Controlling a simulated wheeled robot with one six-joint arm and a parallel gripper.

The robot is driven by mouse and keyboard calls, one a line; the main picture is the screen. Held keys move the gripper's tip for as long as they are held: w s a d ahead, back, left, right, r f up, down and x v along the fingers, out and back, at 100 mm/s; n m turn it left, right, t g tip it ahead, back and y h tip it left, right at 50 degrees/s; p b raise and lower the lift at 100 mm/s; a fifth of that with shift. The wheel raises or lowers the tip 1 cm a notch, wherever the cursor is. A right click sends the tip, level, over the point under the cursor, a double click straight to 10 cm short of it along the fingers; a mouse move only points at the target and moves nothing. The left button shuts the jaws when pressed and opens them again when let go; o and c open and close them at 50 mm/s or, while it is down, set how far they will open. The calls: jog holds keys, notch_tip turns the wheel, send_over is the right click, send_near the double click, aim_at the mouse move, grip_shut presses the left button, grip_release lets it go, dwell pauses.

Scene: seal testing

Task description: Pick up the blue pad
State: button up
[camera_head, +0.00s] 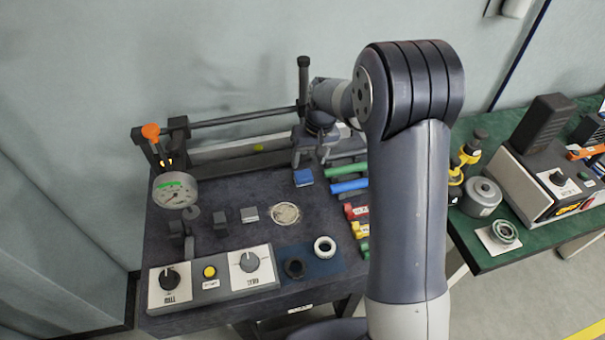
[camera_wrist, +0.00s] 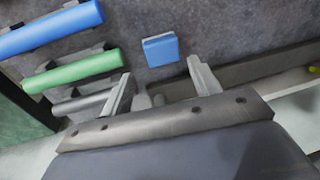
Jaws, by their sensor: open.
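The blue pad (camera_head: 303,177) is a small square block lying on the dark tabletop (camera_head: 235,190), left of the green and blue bars. In the wrist view the blue pad (camera_wrist: 160,50) lies beyond the fingertips, a little to the right of the middle of the gap. My gripper (camera_head: 310,150) is behind the pad in the head view, pointing down near the back rail. In the wrist view my gripper (camera_wrist: 160,82) has its two fingers apart with nothing held between them.
A green bar (camera_head: 347,170) and a blue bar (camera_head: 349,185) lie right of the pad. A dark rail (camera_head: 240,117) runs along the back. A gauge (camera_head: 175,190), a round disc (camera_head: 286,213) and a knob panel (camera_head: 212,280) stand left and in front. The tabletop left of the pad is fairly clear.

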aim_at(304, 174)
jog(key=shift+a+f+p, duration=0.2)
jog(key=shift+f+p, duration=0.1)
jog(key=shift+f, duration=0.7)
jog(key=shift+a+f+p, duration=0.25)
jog(key=shift+f+p, duration=0.05)
jog(key=shift+f, duration=0.75)
jog(key=shift+a+f+p, duration=0.2)
jog(key=shift+f+p, duration=0.1)
jog(key=shift+f, duration=0.7)
jog(key=c, duration=0.8)
